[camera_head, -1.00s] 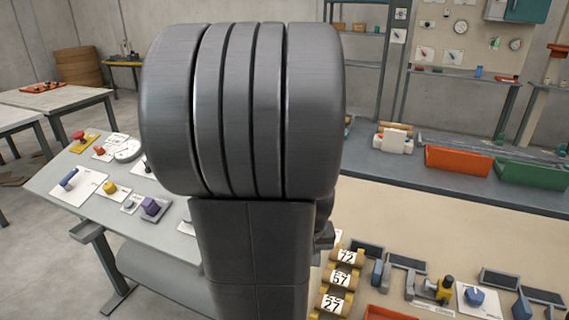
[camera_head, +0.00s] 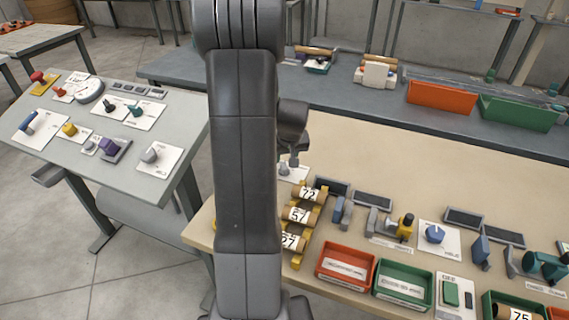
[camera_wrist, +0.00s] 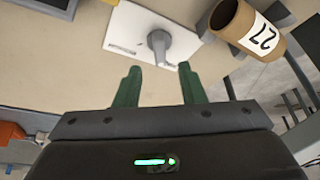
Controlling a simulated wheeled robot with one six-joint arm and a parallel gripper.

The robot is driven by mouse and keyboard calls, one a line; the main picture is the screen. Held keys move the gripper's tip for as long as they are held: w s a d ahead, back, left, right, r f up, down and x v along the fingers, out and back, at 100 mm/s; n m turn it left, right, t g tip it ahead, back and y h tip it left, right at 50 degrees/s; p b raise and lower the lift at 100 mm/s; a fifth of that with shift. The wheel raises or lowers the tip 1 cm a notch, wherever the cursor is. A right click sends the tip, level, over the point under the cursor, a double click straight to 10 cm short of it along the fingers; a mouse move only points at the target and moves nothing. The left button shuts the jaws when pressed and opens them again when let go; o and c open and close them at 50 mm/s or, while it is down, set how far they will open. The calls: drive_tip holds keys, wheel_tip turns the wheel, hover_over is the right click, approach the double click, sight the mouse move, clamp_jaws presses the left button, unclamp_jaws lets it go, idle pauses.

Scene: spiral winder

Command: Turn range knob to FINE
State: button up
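A grey knob (camera_wrist: 172,46) with a pointer-like bar sits on a white plate (camera_wrist: 130,32) with small print in the wrist view. The print is too small to read, so I cannot tell its setting or whether it is the range knob. My gripper (camera_wrist: 158,76) is open and empty, its two green fingers apart, with the knob beyond the fingertips and not touched. In the head view a white plate (camera_head: 297,174) lies on the beige table below my wrist, partly hidden by my arm.
A roll marked 27 (camera_wrist: 248,30) is close to the right of the knob in the wrist view. In the head view, numbered rolls (camera_head: 300,215), a red bin (camera_head: 345,268), a green bin (camera_head: 403,286) and a blue knob (camera_head: 435,233) share the table. A sloped panel (camera_head: 60,160) stands left.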

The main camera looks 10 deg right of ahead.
sight(285, 165)
drive_tip(key=shift+x, duration=3.05)
clamp_jaws()
